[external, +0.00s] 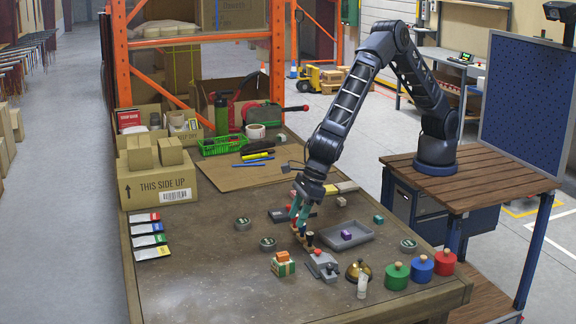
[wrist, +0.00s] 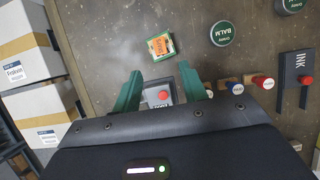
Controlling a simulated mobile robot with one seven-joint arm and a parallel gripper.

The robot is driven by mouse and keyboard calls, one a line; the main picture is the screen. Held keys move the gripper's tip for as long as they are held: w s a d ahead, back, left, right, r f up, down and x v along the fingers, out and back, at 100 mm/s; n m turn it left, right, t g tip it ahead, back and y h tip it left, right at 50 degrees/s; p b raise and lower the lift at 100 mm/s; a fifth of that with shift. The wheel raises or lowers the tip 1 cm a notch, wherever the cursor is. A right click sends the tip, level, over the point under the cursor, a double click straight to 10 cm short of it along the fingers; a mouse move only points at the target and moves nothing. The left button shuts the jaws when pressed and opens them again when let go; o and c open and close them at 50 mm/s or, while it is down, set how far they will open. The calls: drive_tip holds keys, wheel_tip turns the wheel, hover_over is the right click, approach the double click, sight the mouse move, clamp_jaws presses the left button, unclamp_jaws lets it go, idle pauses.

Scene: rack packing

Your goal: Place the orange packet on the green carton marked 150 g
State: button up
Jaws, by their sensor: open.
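The orange packet (external: 283,256) lies on top of the small green and cream carton (external: 283,268) near the front of the table. In the wrist view the orange packet (wrist: 159,45) sits within the outline of the green carton (wrist: 150,40), slightly turned. The 150 g marking is too small to read. My gripper (external: 301,234) is open and empty, behind and a little right of the carton. In the wrist view its teal fingers (wrist: 163,88) are spread, apart from the packet, with a grey block with a red knob (wrist: 163,96) showing between them.
Round tins (external: 267,244), a grey tray (external: 368,240) holding a purple cube, a brass bell (external: 359,271), a white tube (external: 362,287) and coloured jars (external: 421,267) stand around the gripper. Flat packets (external: 148,239) lie at left. The front left table area is clear.

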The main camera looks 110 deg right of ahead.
drive_tip(key=s+d+r+m+h, duration=0.1)
drive_tip(key=s+d+r+m, duration=0.8)
drive_tip(key=s+d+r, duration=0.3)
drive_tip(key=s+d+r+m, duration=0.8)
drive_tip(key=s+d+r, duration=0.1)
drive_tip(key=d+r, duration=0.5)
drive_tip(key=s+d+r+m, duration=0.2)
drive_tip(key=s+d+m, duration=0.3)
drive_tip(key=s, duration=0.4)
drive_tip(key=s+d+r+m, duration=0.1)
drive_tip(key=s+d+m, duration=0.4)
drive_tip(key=s, duration=0.4)
drive_tip(key=s+d+f+m, duration=0.1)
drive_tip(key=s+m, duration=0.3)
drive_tip(key=s, duration=0.4)
drive_tip(key=s+d+f+m+y, duration=0.1)
drive_tip(key=s+d+f+m, duration=0.1)
drive_tip(key=s+m, duration=0.3)
drive_tip(key=s, duration=0.3)
drive_tip(key=shift+d+f, duration=0.2)
drive_tip(key=shift+f, duration=0.05)
drive_tip(key=shift+s, duration=0.1)
